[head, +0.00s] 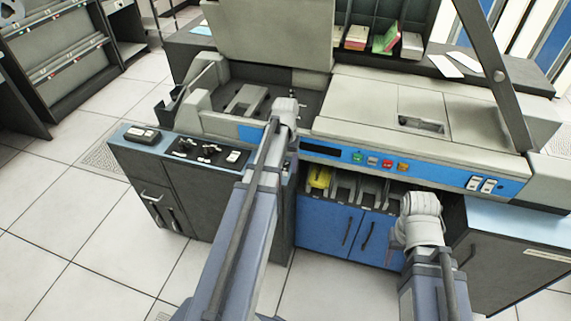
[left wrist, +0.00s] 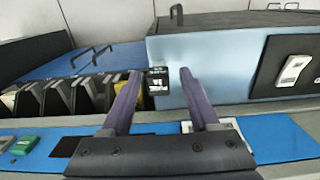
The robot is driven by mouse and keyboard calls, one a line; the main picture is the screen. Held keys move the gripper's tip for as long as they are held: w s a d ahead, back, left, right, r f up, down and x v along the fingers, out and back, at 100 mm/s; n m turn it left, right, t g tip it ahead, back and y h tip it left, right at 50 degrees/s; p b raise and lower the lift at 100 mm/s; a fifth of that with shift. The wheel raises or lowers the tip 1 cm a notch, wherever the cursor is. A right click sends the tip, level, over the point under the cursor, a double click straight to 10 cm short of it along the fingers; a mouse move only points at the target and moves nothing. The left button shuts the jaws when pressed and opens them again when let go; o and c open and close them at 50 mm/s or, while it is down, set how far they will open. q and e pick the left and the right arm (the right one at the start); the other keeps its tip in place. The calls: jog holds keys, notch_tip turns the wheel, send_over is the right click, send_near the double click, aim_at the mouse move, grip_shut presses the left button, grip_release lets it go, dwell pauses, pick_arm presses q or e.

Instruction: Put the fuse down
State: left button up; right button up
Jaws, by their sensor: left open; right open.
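The fuse (left wrist: 158,82) is a small black block with white markings. In the left wrist view it stands at the left end of a pale blue console top (left wrist: 215,70). My left gripper (left wrist: 160,75) is open, with one finger on each side of the fuse and a visible gap to each finger. In the head view the left wrist (head: 284,108) is over the front of the machine, and it and the arm hide the fuse. My right gripper (head: 399,240) is open in front of the blue cabinet doors; its fingers are mostly hidden by its wrist.
A console with switches (head: 208,151) is left of my left arm. A blue button panel (head: 390,164) runs along the machine's front. Below it are card pockets (head: 343,187), one holding yellow cards (head: 319,178). A grey cabinet (head: 515,250) stands at right. The tiled floor (head: 80,215) at left is clear.

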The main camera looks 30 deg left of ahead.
aim_at(286, 163)
pick_arm(q)
jog(key=shift+r, duration=0.1)
notch_tip(286, 163, up, 12)
jog(key=p, duration=1.2)
jog(key=s+d+m, duration=0.2)
jog(key=s+d, duration=0.3)
jog(key=d, duration=0.5)
jog(key=s+d+m, duration=0.2)
jog(key=s+d, duration=0.3)
jog(key=d, duration=0.5)
jog(key=s+d+m+y, duration=0.1)
jog(key=s+d, duration=0.4)
jog(key=d, duration=0.5)
jog(key=shift+m, duration=0.7)
jog(key=shift+r, duration=0.1)
